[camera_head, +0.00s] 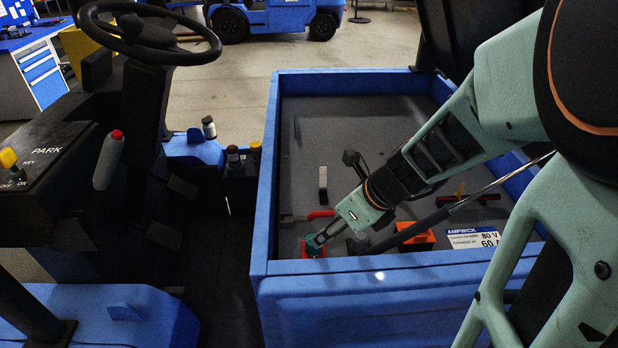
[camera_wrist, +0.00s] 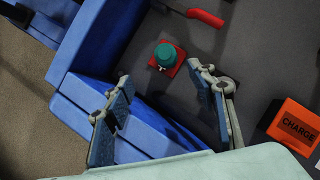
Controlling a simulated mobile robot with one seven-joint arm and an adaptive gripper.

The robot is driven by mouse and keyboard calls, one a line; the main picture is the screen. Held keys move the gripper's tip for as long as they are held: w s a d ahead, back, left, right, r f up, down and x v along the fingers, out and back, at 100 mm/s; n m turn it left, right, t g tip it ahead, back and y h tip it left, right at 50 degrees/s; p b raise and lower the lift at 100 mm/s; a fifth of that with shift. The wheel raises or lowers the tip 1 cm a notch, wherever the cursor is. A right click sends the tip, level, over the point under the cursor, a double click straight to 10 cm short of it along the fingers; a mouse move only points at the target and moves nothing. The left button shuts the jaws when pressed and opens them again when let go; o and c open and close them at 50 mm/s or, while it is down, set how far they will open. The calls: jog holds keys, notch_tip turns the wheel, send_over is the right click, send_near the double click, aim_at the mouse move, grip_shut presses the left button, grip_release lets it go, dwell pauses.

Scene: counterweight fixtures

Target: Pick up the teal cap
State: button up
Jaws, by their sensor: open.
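The teal cap (camera_wrist: 166,53) sits on a red square base (camera_wrist: 179,67) on the grey floor of the blue bin. In the wrist view it lies beyond my gripper (camera_wrist: 160,95), between the lines of the two fingers and apart from them. My gripper is open and empty. In the head view my gripper (camera_head: 314,240) is low near the bin's front wall, close to the teal cap (camera_head: 311,240), which it partly hides. The red base (camera_head: 305,250) shows just below it.
The blue bin wall (camera_wrist: 100,40) stands close on the left in the wrist view. An orange block marked CHARGE (camera_wrist: 295,126) lies at right. A red-handled lever (camera_wrist: 206,17) lies beyond the cap. In the head view, a steering wheel (camera_head: 150,45) stands left of the bin.

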jog(key=b+x, duration=0.1)
jog(key=x, duration=0.2)
jog(key=b+x, duration=0.1)
jog(key=x, duration=0.2)
jog(key=shift+w+d+f, duration=0.1)
jog(key=shift+w+f, duration=0.05)
jog(key=shift+w, duration=0.15)
jog(key=b+x, duration=0.1)
jog(key=x, duration=0.1)
jog(key=b+x, duration=0.1)
jog(key=x, duration=0.1)
jog(key=shift+w+f, duration=0.2)
jog(key=shift+w, duration=0.2)
jog(key=c, duration=0.9)
